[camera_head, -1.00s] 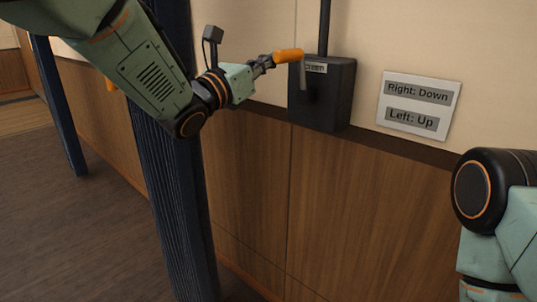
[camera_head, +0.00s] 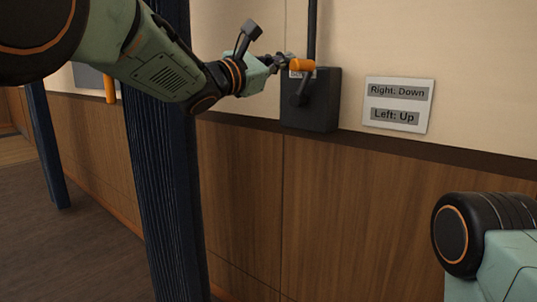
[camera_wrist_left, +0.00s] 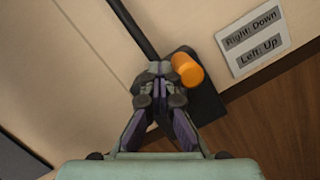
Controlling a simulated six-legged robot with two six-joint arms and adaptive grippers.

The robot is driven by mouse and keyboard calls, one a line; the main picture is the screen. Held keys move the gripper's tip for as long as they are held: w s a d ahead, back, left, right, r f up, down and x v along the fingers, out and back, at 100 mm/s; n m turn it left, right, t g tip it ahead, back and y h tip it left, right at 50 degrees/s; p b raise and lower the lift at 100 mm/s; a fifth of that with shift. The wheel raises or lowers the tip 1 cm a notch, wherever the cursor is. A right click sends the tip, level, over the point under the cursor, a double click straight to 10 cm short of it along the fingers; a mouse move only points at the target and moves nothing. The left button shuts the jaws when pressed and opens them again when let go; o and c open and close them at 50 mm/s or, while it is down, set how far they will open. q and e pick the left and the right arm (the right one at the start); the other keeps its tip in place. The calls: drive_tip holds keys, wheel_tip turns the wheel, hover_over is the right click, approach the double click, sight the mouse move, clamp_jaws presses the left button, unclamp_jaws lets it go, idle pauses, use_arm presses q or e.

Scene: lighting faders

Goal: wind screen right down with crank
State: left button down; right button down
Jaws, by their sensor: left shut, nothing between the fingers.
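The dark crank box (camera_head: 318,108) is fixed to the wall, its small label partly covered. Its crank arm (camera_head: 302,92) points up, slightly tilted right, to an orange handle (camera_head: 302,65) near the box's top. My left gripper (camera_head: 284,62) is shut and empty, just left of the handle. In the left wrist view the closed fingertips (camera_wrist_left: 160,70) lie immediately beside the orange handle (camera_wrist_left: 188,70); whether they touch it, I cannot tell. My right gripper is out of view. The screen itself is not visible.
A wall sign (camera_head: 398,104) reading "Right: Down" and "Left: Up" is right of the box. A dark pole (camera_head: 312,30) rises from the box. A dark blue post (camera_head: 165,190) stands left. My right arm (camera_head: 480,245) shows at lower right.

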use_arm(q)
drive_tip(key=shift+s+d+f+m+b, duration=0.2)
drive_tip(key=shift+s+d+m+b, duration=0.45)
drive_tip(key=shift+m, duration=0.25)
drive_tip(key=shift+w+d+f+m+g+b, duration=0.1)
drive_tip(key=shift+d+f+m+g+b, duration=0.2)
drive_tip(key=shift+m+b, duration=0.4)
drive_tip(key=shift+s+d+m, duration=0.2)
drive_tip(key=shift+m, duration=0.2)
drive_tip(key=shift+r, duration=0.15)
